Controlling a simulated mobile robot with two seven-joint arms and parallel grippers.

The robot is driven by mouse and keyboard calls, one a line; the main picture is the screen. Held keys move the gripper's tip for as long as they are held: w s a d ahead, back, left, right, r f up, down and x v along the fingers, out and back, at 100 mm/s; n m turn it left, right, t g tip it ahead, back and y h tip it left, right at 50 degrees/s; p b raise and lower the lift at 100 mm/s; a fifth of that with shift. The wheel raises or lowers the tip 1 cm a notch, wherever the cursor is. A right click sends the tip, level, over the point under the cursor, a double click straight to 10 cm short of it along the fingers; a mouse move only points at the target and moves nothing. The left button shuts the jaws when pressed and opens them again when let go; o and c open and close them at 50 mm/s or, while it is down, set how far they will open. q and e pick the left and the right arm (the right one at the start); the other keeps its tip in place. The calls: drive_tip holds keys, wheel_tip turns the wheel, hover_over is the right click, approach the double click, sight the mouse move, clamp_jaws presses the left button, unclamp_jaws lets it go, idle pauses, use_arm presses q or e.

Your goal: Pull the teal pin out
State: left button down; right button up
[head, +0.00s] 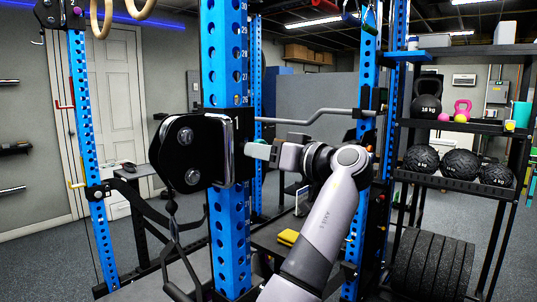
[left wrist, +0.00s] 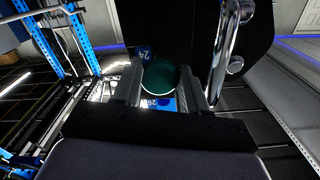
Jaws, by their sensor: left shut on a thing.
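The teal pin (head: 257,151) sticks out sideways from the black carriage (head: 183,152) on the near blue rack upright (head: 222,60). My left gripper (head: 270,153) reaches it from the right and is shut on its outer end. In the left wrist view the round teal head of the pin (left wrist: 165,77) lies between the two fingers of my left gripper (left wrist: 163,92). Where the pin enters the carriage is hidden in that view. My right gripper is not in view.
A grey bar (head: 318,116) runs behind my gripper to the far right upright (head: 367,60). A black strap (head: 150,212) hangs at the left. A shelf rack (head: 462,127) with several balls and kettlebells stands at the right.

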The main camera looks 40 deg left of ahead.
use_arm(q)
drive_tip(key=shift+d, duration=0.2)
drive_tip(key=c, duration=0.7)
unclamp_jaws()
drive_tip(key=shift+o, duration=0.6)
drive_tip(key=shift+d, duration=0.15)
drive_tip(key=d+b, duration=0.1)
drive_tip(key=d, duration=0.6)
drive_tip(key=shift+s, duration=0.3)
